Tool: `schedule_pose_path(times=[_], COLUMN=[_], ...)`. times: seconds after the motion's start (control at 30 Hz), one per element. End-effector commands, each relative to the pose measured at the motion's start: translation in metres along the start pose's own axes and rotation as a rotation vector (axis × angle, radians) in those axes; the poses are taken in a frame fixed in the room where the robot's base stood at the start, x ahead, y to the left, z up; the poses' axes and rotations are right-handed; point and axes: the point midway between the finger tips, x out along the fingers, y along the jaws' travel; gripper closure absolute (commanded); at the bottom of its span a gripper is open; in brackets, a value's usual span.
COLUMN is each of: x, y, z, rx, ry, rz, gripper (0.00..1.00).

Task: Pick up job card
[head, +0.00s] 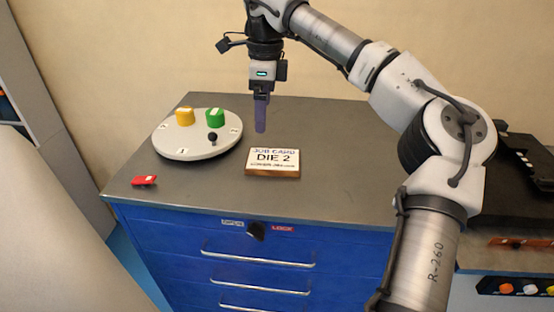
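The job card (272,161) is a white card reading "JOB CARD DIE 2" on a brown wooden base. It rests on the grey top of the blue cabinet, near the middle of the front. My gripper (261,127) points down, above and behind the card in the picture, apart from it. Its purple fingers show as one narrow strip, so any gap between them is hidden. Nothing is seen hanging from them.
A round white turntable (177,148) with yellow, green and black pieces stands left of the card. A red block (144,181) lies near the front left corner of the cabinet top (340,170). Right of the card is clear up to my arm. Dark equipment (520,180) stands farther right.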

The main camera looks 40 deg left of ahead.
Motion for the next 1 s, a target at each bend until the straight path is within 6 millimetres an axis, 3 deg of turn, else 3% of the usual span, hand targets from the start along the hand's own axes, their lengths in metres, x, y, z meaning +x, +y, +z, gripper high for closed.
schedule_pose_path(times=[0.07, 0.17, 0.5, 0.77, 1.0], x=[-0.004, 0.005, 0.066, 0.082, 0.114], y=[-0.003, -0.004, -0.004, -0.004, -0.002], z=[-0.013, -0.02, -0.022, -0.023, -0.026], rx=[0.021, 0.029, 0.026, 0.027, 0.026], ry=[0.041, 0.058, 0.054, 0.052, 0.05], rz=[-0.008, -0.009, -0.007, -0.008, -0.006], gripper=[0.0, 0.0, 0.0, 0.0, 0.0])
